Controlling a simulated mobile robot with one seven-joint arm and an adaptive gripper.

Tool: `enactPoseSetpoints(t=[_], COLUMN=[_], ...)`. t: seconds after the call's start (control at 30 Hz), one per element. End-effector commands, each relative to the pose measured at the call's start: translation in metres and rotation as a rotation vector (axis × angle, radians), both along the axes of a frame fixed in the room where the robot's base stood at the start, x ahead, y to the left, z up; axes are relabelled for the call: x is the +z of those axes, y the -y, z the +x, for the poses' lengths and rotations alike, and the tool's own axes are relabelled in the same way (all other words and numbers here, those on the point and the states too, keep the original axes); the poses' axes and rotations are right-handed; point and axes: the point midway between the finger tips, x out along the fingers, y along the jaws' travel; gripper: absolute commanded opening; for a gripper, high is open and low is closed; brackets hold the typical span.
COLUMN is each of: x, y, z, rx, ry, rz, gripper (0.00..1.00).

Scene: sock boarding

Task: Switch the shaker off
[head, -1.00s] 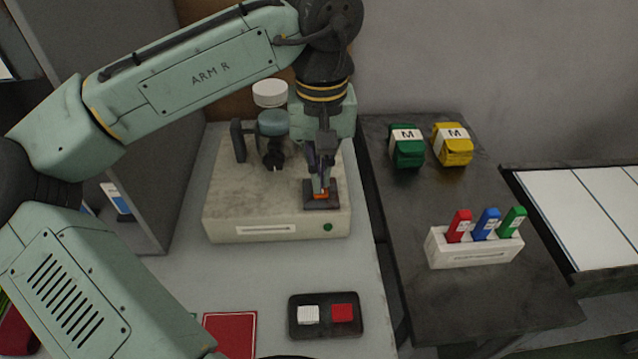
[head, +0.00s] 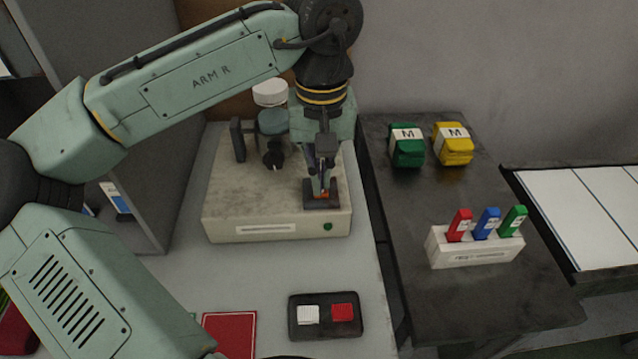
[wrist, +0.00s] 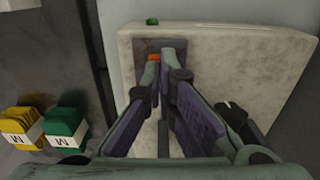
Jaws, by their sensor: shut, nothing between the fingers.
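The shaker (head: 240,208) is a pale, stained box on the light bench, with a clamp holding a round vessel with a white top (head: 270,93) above it. Its orange switch (head: 324,196) sits on a dark plate (head: 311,206) at the box's right front, and a green lamp (head: 327,226) is on the front face. My gripper (head: 321,190) points down with its fingertips shut and empty, right at the switch. In the wrist view the fingertips (wrist: 154,72) hide part of the orange switch (wrist: 154,57). I cannot tell which way the switch is set.
A black tray (head: 325,331) with a white and a red block lies in front. On the dark table to the right stand green (head: 406,150) and yellow (head: 453,150) packets and a white holder (head: 474,252) with red, blue and green items. A grey cabinet is at left.

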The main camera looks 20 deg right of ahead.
Motion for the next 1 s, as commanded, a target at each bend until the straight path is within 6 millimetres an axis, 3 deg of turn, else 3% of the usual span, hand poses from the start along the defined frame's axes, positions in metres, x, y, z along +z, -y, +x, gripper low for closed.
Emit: enactPoseSetpoints(t=[1.0], x=[-0.016], y=[0.0], z=[0.0], rx=[-0.001], ry=[-0.001], rz=[0.0], gripper=[0.0])
